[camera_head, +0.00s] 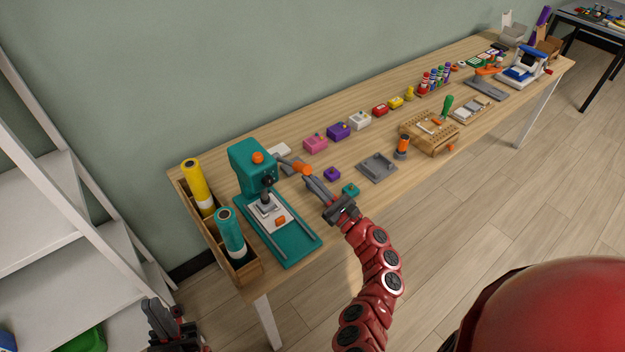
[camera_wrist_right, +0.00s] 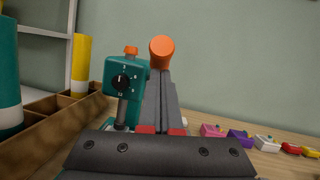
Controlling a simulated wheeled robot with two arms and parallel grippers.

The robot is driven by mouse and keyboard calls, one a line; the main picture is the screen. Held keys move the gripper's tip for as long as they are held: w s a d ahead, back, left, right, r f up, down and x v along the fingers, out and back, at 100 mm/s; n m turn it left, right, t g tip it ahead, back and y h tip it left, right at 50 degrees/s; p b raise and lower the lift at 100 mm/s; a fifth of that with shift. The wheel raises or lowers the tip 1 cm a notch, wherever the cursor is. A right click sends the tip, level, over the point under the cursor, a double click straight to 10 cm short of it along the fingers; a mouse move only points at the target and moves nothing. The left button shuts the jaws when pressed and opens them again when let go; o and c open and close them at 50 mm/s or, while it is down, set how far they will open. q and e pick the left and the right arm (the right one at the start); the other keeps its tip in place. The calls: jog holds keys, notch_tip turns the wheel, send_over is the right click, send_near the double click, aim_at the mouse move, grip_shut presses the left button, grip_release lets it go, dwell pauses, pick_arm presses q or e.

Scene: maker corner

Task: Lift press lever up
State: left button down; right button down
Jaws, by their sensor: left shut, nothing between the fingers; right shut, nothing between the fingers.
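The teal press (camera_head: 255,170) stands at the left end of the wooden table, with a dial on its head; its head also shows in the right wrist view (camera_wrist_right: 124,78). Its lever ends in an orange knob (camera_head: 303,169), which also shows in the right wrist view (camera_wrist_right: 162,52). The lever reaches out to the right of the press head. My right gripper (camera_head: 312,182) is shut and empty, its tips at or just below the knob; I cannot tell whether they touch. My left gripper (camera_head: 160,312) is shut and empty, low at the bottom left, away from the table.
A wooden bin (camera_head: 243,271) with a yellow roll (camera_head: 197,187) and a teal roll (camera_head: 230,233) stands left of the press. A grey tray (camera_head: 377,167), small coloured blocks and other tools line the table to the right. A white shelf (camera_head: 60,210) stands at the left.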

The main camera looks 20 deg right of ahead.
aim_at(310, 168)
jog(key=shift+g, duration=0.6)
jog(key=shift+w+a+r+p, duration=0.1)
jog(key=shift+w+r+p, duration=0.1)
jog(key=shift+r+p, duration=0.6)
jog(key=shift+w+a+r+p, duration=0.1)
jog(key=shift+w+r+p, duration=0.15)
jog(key=shift+r+p, duration=0.55)
jog(key=shift+w+a+r+p, duration=0.1)
jog(key=shift+w+r+p, duration=0.1)
jog(key=shift+r+p, duration=0.6)
jog(key=shift+w+a+r+h+p, duration=0.15)
jog(key=shift+w+r+p, duration=0.05)
jog(key=shift+w+r, duration=0.35)
jog(key=shift+w+a+r+h+p, duration=0.2)
jog(key=shift+w+r, duration=0.2)
jog(key=shift+r, duration=0.25)
jog(key=shift+w+d+r, duration=0.1)
jog(key=shift+r, duration=0.35)
